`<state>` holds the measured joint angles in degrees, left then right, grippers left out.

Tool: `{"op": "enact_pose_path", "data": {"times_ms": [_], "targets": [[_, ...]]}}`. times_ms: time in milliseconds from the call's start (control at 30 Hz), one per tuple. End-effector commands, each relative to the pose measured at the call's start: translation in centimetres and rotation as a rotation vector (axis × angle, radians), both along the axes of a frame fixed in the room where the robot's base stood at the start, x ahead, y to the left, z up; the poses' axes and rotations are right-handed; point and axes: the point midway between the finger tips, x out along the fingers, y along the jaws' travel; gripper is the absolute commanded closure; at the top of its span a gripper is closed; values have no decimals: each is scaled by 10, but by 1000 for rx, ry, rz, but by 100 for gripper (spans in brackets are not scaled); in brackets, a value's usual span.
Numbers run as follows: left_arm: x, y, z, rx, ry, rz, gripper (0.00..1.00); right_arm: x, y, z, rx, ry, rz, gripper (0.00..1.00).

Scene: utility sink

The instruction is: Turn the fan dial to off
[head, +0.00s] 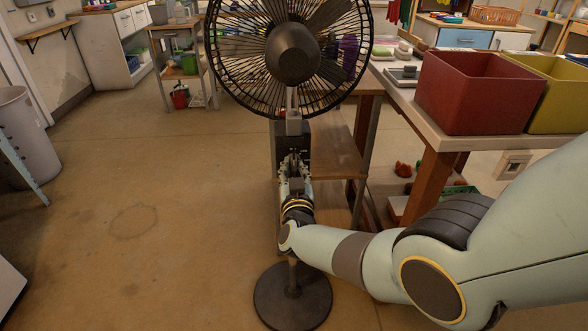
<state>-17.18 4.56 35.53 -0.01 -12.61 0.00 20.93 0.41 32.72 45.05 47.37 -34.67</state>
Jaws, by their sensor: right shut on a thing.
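A black pedestal fan (292,53) stands in front of me, with its round cage at the top and a round dark base (293,297) on the floor. A dark control box (292,140) sits on its pole below the cage. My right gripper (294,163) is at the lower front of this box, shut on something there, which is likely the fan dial. The fingers hide the dial, so its setting does not show. My left gripper is not in view.
A wooden table at right holds a red bin (476,92) and a yellow-green bin (553,95). A wooden shelf unit (338,150) stands right behind the fan. A grey barrel (22,140) is at far left. The floor left of the fan is clear.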

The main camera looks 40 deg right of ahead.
Motion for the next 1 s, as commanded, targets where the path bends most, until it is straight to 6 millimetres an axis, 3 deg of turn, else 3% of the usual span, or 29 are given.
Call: {"op": "enact_pose_path", "data": {"times_ms": [200,233,400,767,1000], "targets": [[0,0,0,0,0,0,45,-2,1,-4,3,9,2,100],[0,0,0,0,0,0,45,-2,1,-4,3,9,2,81],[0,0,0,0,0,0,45,-1,1,-3,2,6,1,62],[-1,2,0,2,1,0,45,-5,3,-2,3,2,1,62],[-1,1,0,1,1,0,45,-38,23,-3,5,3,1,62]]}}
